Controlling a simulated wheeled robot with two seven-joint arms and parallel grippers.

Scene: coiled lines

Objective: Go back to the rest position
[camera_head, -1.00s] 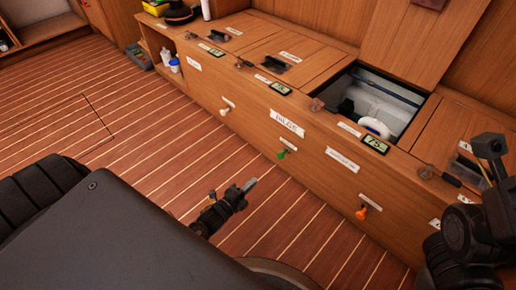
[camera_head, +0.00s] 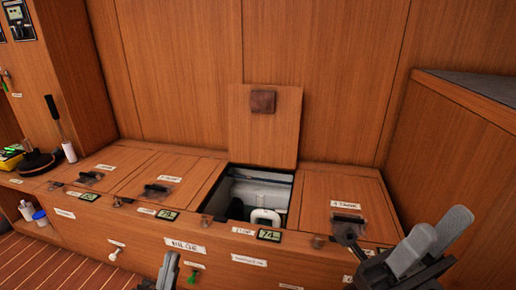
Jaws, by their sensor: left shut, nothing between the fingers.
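My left gripper (camera_head: 168,271) shows at the bottom edge, in front of the locker bench, with its grey fingertips together and nothing between them. My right gripper (camera_head: 440,238) is at the lower right, above the right end of the bench. Its two grey fingers stand apart with nothing seen between them. Most of both arms is out of view.
The wooden bench has an open compartment (camera_head: 250,196) with a white object (camera_head: 265,216) inside. Its lid (camera_head: 265,130) stands upright against the wall. Shut lids with dark handles flank it. A raised wooden cabinet (camera_head: 455,150) stands at the right.

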